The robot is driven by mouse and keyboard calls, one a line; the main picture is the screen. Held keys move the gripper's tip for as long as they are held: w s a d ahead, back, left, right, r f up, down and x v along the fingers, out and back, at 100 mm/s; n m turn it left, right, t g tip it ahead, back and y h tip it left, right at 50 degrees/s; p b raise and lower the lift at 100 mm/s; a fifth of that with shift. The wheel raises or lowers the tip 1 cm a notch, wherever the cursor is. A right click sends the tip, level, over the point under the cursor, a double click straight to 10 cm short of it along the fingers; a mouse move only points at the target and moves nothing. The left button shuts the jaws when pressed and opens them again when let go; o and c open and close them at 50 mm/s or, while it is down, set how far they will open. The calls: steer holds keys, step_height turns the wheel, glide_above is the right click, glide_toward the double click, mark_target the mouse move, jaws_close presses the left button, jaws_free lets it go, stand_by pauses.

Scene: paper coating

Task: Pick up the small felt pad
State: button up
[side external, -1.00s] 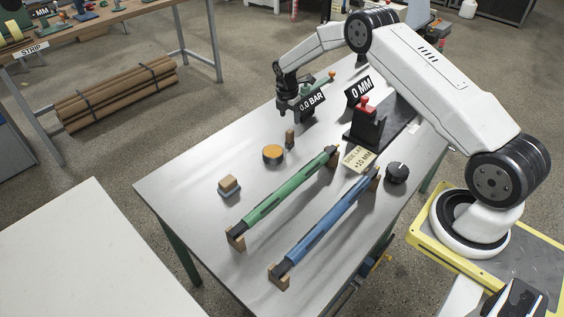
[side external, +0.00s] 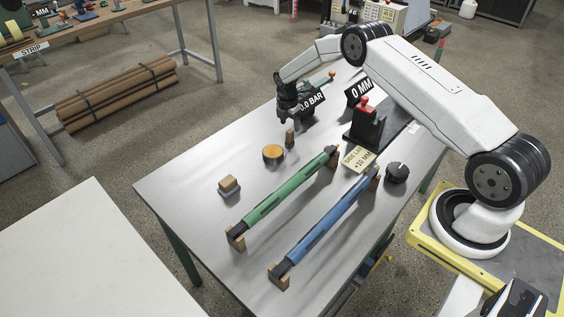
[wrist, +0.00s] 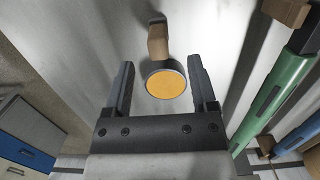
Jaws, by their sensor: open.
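No label marks the felt pad, and I cannot tell for sure which piece it is. A small upright brown block (side external: 290,138) stands on the table, and it shows at the top of the wrist view (wrist: 158,42). A round orange-topped disc with a dark rim (side external: 273,154) lies beside it. It also shows in the wrist view (wrist: 166,84), framed between the fingers. A tan block on a blue-grey base (side external: 229,185) sits farther left. My gripper (side external: 286,112) is open, empty and above the table. In the wrist view its two dark fingers (wrist: 162,88) stand apart.
A green roller (side external: 285,193) and a blue roller (side external: 328,222) rest on wooden supports. A black fixture with a red knob (side external: 365,122), a black dial (side external: 397,172) and signs stand to the right. The table's left part is clear.

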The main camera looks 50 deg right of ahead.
mark_target(290, 131)
steer(key=shift+w+d+f, duration=0.1)
steer(key=shift+f, duration=1)
steer(key=shift+d+f, duration=0.1)
steer(key=shift+f, duration=0.95)
jaws_close()
